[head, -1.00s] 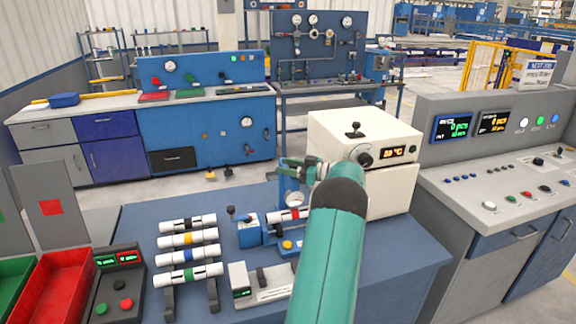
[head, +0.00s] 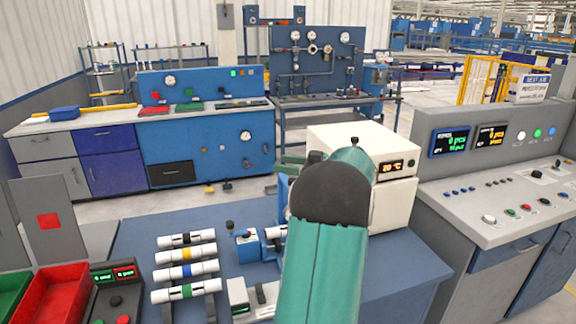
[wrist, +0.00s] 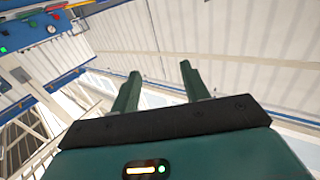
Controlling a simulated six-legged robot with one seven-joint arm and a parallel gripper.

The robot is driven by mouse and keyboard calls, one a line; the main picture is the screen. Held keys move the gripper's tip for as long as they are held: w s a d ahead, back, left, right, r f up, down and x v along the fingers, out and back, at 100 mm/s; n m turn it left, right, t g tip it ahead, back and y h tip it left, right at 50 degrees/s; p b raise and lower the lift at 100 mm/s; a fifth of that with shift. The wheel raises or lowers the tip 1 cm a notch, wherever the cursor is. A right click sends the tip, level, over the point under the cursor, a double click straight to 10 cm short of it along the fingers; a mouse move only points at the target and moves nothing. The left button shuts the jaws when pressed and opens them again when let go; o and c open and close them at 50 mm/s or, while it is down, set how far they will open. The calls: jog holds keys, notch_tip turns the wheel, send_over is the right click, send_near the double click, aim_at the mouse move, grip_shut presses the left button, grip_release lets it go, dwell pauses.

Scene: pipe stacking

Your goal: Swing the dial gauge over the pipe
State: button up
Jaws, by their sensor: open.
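In the wrist view my gripper (wrist: 160,84) is open, with two green fingers apart and nothing between them. In the head view my arm covers most of the gripper and the dial gauge's face. A blue upright (head: 283,188), where the gauge stands, shows at the arm's left edge. A short white pipe part (head: 276,232) lies beside the blue clamp block (head: 246,246), and the rest of it is hidden behind my arm. I cannot tell how the gauge sits relative to this pipe.
Several white pipes with coloured bands (head: 187,270) lie on a rack at left. A red bin (head: 62,293) and a button box (head: 117,292) stand further left. A cream box with a temperature display (head: 392,167) stands behind my arm. A grey console (head: 500,190) is at right.

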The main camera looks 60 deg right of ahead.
jog(key=shift+s+a+r, duration=0.3)
jog(key=shift+s+a, duration=0.05)
jog(key=shift+a, duration=0.25)
jog(key=shift+s+a+r, duration=0.25)
jog(key=shift+s+a, duration=0.1)
jog(key=shift+a, duration=0.25)
